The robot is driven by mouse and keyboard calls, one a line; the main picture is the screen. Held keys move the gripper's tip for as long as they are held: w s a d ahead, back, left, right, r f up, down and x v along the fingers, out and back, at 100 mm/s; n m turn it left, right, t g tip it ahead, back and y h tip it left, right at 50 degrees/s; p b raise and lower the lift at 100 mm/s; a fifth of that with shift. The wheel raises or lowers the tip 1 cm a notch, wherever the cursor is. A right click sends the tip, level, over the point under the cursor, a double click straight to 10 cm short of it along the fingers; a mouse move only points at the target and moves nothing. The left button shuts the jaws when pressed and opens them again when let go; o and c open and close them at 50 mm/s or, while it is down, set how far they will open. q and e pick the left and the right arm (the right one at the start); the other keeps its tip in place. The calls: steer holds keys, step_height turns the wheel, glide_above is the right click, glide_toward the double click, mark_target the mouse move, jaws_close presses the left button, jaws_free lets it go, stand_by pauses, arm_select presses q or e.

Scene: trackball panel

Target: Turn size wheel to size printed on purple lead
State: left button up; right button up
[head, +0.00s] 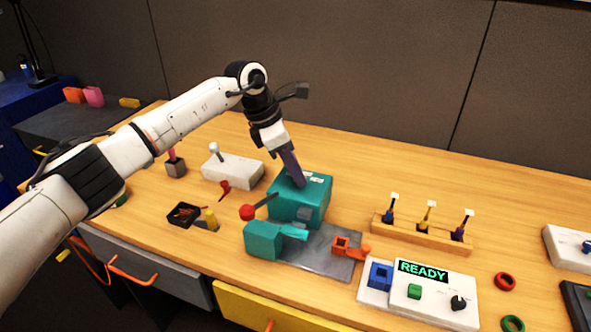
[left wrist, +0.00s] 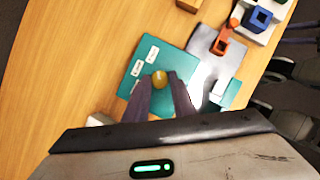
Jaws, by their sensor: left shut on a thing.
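The teal machine (head: 312,205) stands on a grey plate in mid-table. A gold wheel (left wrist: 160,80) on its top face shows in the left wrist view, between the fingers of my left gripper (left wrist: 161,84). In the head view my left gripper (head: 298,184) points down at the machine's top and hides the wheel. It is shut on the wheel. The purple lead (head: 462,228) stands at the right end of the wooden rack with a pale tag on top; its print is too small to read. My right gripper is not in view.
The wooden rack (head: 408,235) also holds a blue lead (head: 390,212) and a yellow lead (head: 428,217). A panel (head: 437,303) with a READY display sits at the front right. A red-knobbed lever (head: 247,212) sticks out left of the machine. White labels (left wrist: 145,61) lie beside the wheel.

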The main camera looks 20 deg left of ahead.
arm_select(q)
steer(key=o, duration=1.1)
steer(key=shift+c, duration=0.2)
steer(key=b+v, duration=0.1)
steer(key=v, duration=0.9)
steer(key=shift+r, duration=0.2)
steer(key=shift+a, duration=0.1)
